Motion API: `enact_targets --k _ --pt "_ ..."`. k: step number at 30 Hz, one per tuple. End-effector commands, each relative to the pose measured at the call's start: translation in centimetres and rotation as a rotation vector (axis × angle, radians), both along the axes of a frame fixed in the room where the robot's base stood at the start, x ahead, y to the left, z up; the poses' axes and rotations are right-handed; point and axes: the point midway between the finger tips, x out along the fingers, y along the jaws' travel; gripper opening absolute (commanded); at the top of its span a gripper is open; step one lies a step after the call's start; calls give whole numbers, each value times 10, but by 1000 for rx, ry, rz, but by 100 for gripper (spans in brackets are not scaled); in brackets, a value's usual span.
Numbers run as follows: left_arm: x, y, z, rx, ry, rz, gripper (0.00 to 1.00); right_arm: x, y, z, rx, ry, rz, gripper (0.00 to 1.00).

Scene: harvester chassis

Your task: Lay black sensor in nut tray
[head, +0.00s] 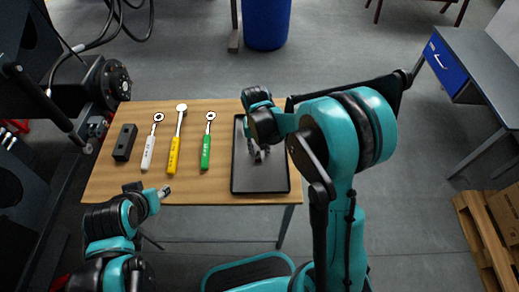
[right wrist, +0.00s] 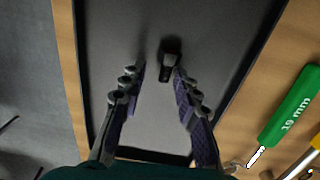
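The nut tray (head: 240,180) is a black, shallow, rimmed rectangle on the right of the wooden table; its grey floor fills the right wrist view (right wrist: 215,35). A small black piece, apparently the black sensor (right wrist: 170,60), is inside the tray outline, just beyond and between my right fingertips. My right gripper (head: 258,154) is over the tray. In the right wrist view its fingers (right wrist: 158,82) are spread, with a gap to the black piece. The head view does not show the piece clearly behind the gripper. My left gripper (head: 160,191) is at the table's front left; its opening is unclear.
White, yellow and green-handled tools (head: 206,150) lie left of the tray. A black block (head: 125,142) lies at the table's left. Dark machinery (head: 105,85) stands beyond the left edge. A blue barrel (head: 266,22) stands behind. Bare wood lies between the tools and tray.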

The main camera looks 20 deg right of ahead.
Motion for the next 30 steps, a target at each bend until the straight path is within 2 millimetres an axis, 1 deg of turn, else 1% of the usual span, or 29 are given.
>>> enact_targets --k 1,5,6,12,15,19,22,26,30 --pt "0 0 5 0 0 0 42 0 0 9 0 0 0 32" --pt "0 0 17 0 0 0 42 0 1 36 0 0 0 32" --pt "0 0 21 0 0 0 42 0 2 46 0 0 0 32" --pt "0 0 37 0 0 0 42 1 4 89 0 0 0 32" --pt "0 0 42 0 0 0 42 1 5 104 0 0 0 32" --pt "0 0 46 0 0 0 42 1 5 116 0 0 0 32" --pt "0 0 46 0 0 0 42 -3 4 124 3 -14 6 32" --pt "0 0 46 0 0 0 42 -21 -2 145 11 -80 33 32" --pt "0 0 46 0 0 0 42 -55 -12 173 20 -206 89 32"
